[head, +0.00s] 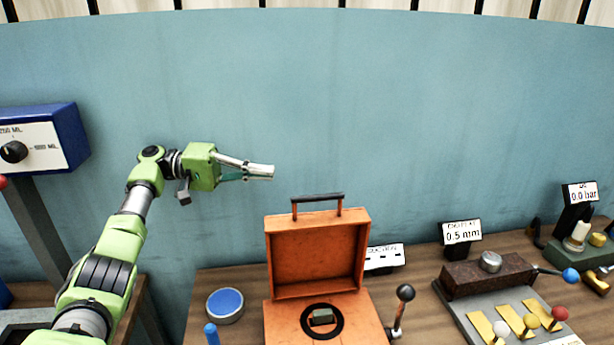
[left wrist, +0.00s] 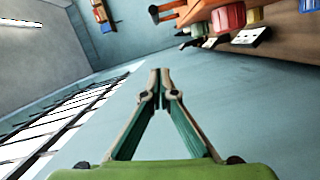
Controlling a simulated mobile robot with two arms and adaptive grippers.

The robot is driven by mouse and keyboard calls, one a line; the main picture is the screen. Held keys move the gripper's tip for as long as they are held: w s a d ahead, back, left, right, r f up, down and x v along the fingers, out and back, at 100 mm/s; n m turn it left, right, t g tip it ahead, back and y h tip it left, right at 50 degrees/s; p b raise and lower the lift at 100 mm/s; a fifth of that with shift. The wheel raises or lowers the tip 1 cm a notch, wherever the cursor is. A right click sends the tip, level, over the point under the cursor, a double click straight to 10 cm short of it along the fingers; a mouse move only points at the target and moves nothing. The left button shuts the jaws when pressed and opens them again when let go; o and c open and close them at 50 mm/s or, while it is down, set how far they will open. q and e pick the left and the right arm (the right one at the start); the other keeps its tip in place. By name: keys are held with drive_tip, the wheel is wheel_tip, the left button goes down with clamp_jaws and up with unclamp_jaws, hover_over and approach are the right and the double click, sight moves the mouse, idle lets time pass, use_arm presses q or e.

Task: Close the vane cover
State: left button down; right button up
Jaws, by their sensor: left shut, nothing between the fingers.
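The vane cover is the orange lid (head: 312,250) of an orange box (head: 285,322) on the bench in the head view. The lid stands upright, open, with a dark handle (head: 318,197) on its top edge. A black ring with a small grey-green block (head: 322,317) sits in the box's top face. My left gripper (head: 272,172) is shut and empty, up and to the left of the lid, apart from it. Its closed fingertips also show in the left wrist view (left wrist: 160,74). My right gripper is not in view.
A blue-topped round tin (head: 225,305) and a blue knob (head: 211,333) stand left of the box. A black-knobbed lever (head: 404,295) stands close at its right. Further right are a dark block (head: 487,276) and yellow plates (head: 514,320). The air above the lid is clear.

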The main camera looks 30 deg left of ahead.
use_arm(q)
drive_tip(key=d+f+p, duration=0.1)
drive_tip(key=d+p, duration=0.6)
drive_tip(key=d, duration=0.4)
drive_tip(key=shift+w+d+f+p, duration=0.15)
drive_tip(key=shift+w+d+p, duration=0.15)
drive_tip(key=shift+p, duration=0.1)
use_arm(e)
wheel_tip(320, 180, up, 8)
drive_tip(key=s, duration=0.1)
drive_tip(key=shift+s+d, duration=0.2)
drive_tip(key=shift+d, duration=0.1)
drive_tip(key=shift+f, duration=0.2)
